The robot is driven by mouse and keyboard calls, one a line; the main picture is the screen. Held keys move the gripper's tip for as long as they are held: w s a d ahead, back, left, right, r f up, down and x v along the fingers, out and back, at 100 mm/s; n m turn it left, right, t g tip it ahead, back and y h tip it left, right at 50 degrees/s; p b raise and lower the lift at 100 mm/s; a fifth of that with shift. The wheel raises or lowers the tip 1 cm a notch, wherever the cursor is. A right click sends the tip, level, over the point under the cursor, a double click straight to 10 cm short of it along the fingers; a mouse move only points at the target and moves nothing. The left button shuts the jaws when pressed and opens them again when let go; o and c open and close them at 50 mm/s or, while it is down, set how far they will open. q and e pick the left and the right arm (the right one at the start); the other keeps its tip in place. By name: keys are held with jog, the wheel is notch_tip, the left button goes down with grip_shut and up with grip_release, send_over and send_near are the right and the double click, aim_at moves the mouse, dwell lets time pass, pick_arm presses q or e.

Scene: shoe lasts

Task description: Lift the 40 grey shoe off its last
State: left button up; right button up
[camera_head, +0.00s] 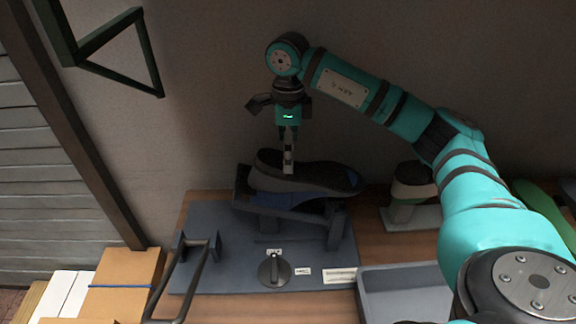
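A dark grey shoe (313,178) with a blue patch at its toe end lies lengthwise above a black stand (338,232), toe to the right. A blue piece (290,201) shows just under the shoe; I cannot tell whether it is the last. No size number is readable on the shoe. My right gripper (289,167) points down at the left, heel part of the shoe, its fingertips overlapping the upper in the view. Whether the fingers are closed on the upper is not clear. My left gripper is out of view.
The stand is on a grey-blue board (214,262) with a black knob (273,269) and a black handle frame (190,275). A grey tray (400,285) is at front right, boxes (125,275) at front left.

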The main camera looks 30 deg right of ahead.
aim_at(307, 181)
jog(key=f+p, duration=0.1)
jog(key=f, duration=0.4)
jog(key=shift+s, duration=0.2)
jog(key=shift+f, duration=0.5)
jog(key=shift+c, duration=1)
jog(key=c, duration=1.4)
jog(key=o, duration=0.9)
jog(key=shift+c, duration=0.2)
jog(key=c, duration=0.8)
